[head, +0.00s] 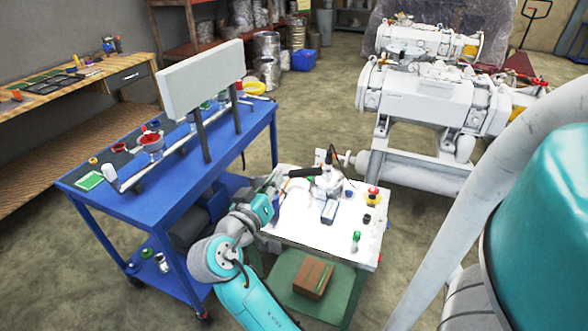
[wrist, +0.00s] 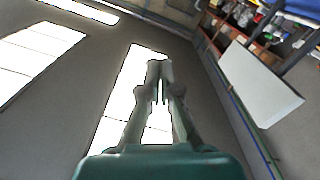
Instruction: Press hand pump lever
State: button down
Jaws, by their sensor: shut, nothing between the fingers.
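The hand pump (head: 326,188) stands on the white-topped table, a pale metal body with a dark block at its front. A black lever handle (head: 301,172) sticks out from it to the left. My gripper (head: 279,176) is at the left edge of the table, close to the lever's free end; whether they touch I cannot tell. In the wrist view my gripper (wrist: 160,66) has its fingers together with nothing held, against a wall and bright windows. The pump and lever do not show in the wrist view.
A red push button (head: 373,193) and a green-topped item (head: 356,239) stand on the white table (head: 302,232). A cardboard box (head: 313,278) sits on the green shelf below. A blue cart (head: 98,205) with a grey panel (head: 201,80) stands at left. Large white vacuum pumps (head: 425,98) stand behind.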

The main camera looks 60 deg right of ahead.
jog(key=shift+d, duration=0.1)
send_over(305, 172)
jog(key=w+a, duration=0.3)
jog(key=f, duration=0.1)
jog(key=s+f, duration=0.1)
jog(key=s+d+f, duration=0.1)
jog(key=f, duration=0.1)
jog(key=shift+d, duration=0.1)
jog(key=shift+f, duration=0.1)
